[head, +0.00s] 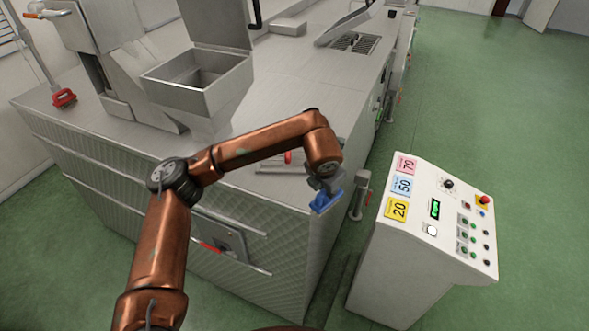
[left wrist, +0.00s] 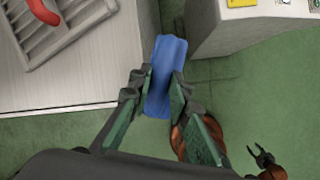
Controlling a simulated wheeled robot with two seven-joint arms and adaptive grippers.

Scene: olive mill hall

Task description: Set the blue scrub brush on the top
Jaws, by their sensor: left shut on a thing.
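My left gripper (head: 327,184) is shut on the blue scrub brush (head: 325,202), near the front right corner of the steel machine. In the left wrist view the brush (left wrist: 165,75) sits between the two fingers of my left gripper (left wrist: 160,92), with green floor showing around it. The machine's flat steel top (head: 290,75) lies behind and left of the brush. The brush appears just off the top's edge; its exact height is hard to tell. My right gripper (left wrist: 260,157) shows small at the lower right of the left wrist view, its fingers apart and empty.
A slatted metal piece with a red handle (left wrist: 42,12) lies on the machine top near the corner. A white control cabinet (head: 400,260) stands right of the machine across a narrow gap. A steel hopper (head: 195,85) rises further back. A red-headed tool (head: 63,98) stands at left.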

